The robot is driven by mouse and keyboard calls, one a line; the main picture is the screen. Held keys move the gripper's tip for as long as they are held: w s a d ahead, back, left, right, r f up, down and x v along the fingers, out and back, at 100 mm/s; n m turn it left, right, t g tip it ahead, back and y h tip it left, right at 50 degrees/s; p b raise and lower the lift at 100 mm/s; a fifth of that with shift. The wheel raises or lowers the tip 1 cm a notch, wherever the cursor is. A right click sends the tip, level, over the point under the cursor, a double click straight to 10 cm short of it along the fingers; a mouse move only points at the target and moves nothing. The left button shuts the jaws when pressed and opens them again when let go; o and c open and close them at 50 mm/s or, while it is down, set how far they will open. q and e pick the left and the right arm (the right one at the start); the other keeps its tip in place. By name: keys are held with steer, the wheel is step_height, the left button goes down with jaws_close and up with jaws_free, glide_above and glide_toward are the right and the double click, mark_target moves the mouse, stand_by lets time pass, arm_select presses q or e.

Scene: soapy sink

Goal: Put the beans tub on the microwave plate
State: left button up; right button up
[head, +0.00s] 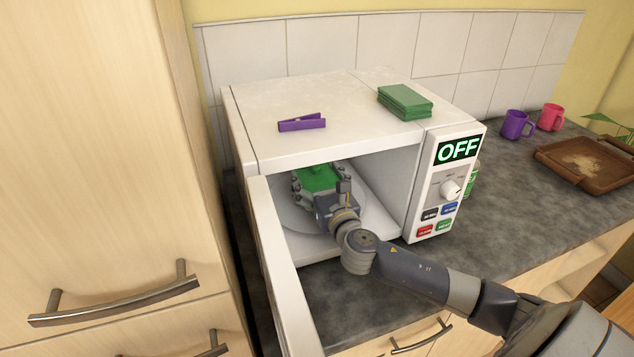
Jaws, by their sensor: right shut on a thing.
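The microwave (330,105) stands on the counter with its door (278,270) swung open toward me. Its round plate (287,214) lies on the cavity floor. My right gripper (316,182) reaches inside through the open front and is shut on a green tub (321,176), which I take to be the beans tub. The tub is over the plate. The gripper hides much of the tub, and I cannot tell whether its base touches the plate. My left gripper is not in view.
A purple clothes peg (302,122) and a green sponge stack (405,101) lie on top of the microwave. To the right are a purple mug (517,125), a pink mug (551,117) and a brown tray (586,166). A tall cupboard (90,150) stands close on the left.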

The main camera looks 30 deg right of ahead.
steer(key=shift+f, duration=0.6)
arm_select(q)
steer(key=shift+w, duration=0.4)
arm_select(e)
steer(key=shift+f, duration=0.2)
steer(key=o, duration=1.3)
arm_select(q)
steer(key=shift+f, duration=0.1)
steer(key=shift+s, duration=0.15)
